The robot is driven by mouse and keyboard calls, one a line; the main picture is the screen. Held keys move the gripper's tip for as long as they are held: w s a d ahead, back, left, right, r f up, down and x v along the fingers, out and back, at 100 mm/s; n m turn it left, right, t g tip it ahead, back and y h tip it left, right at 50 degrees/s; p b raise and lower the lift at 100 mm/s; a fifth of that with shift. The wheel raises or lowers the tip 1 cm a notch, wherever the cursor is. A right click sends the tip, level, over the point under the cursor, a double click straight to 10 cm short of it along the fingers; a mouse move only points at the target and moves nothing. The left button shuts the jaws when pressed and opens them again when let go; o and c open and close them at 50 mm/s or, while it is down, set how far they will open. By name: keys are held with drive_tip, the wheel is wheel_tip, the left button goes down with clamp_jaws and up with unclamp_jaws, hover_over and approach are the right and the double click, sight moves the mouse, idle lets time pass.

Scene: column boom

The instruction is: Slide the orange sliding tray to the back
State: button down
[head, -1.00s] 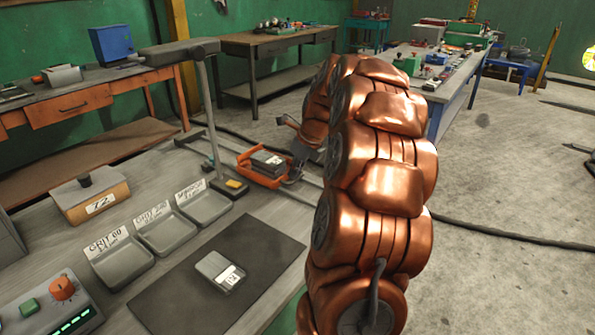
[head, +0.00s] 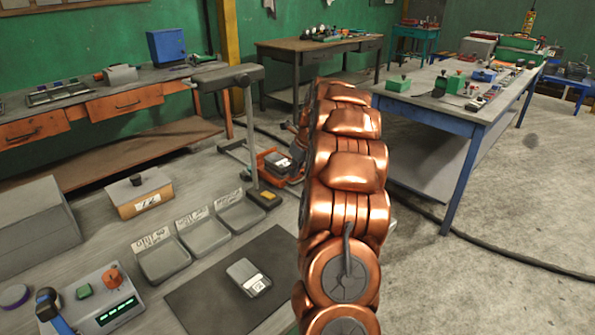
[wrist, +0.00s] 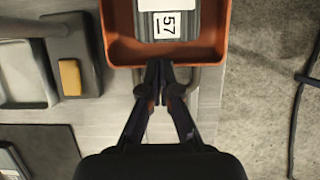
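The orange sliding tray (head: 293,181) is at the far end of the grey bench in the head view, partly hidden by my copper arm. In the wrist view the tray (wrist: 121,52) fills the top middle. A dark grey block (wrist: 187,18) with a white "57" label lies in it. My gripper (wrist: 159,66) has its fingertips together at the middle of the tray's near wall. I cannot tell whether they touch the wall. Grey bars show beside the fingers, partly hidden by them. My gripper is hidden behind the arm in the head view.
A grey stand (head: 249,130) rises left of the tray. Several open grey bins (head: 203,233), a labelled box (head: 139,193) and a dark mat (head: 210,300) are on the bench. A blue-legged table (head: 475,125) is to the right. A cable crosses the floor.

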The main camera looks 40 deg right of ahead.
sight(272, 158)
drive_tip(key=w+p, duration=0.5)
drive_tip(key=w, duration=0.5)
drive_tip(key=shift+w, duration=0.4)
drive_tip(key=shift+w+f+p, duration=0.2)
drive_tip(key=shift+w+p, duration=2.1)
drive_tip(key=shift+w, duration=0.75)
drive_tip(key=shift+s, duration=0.15)
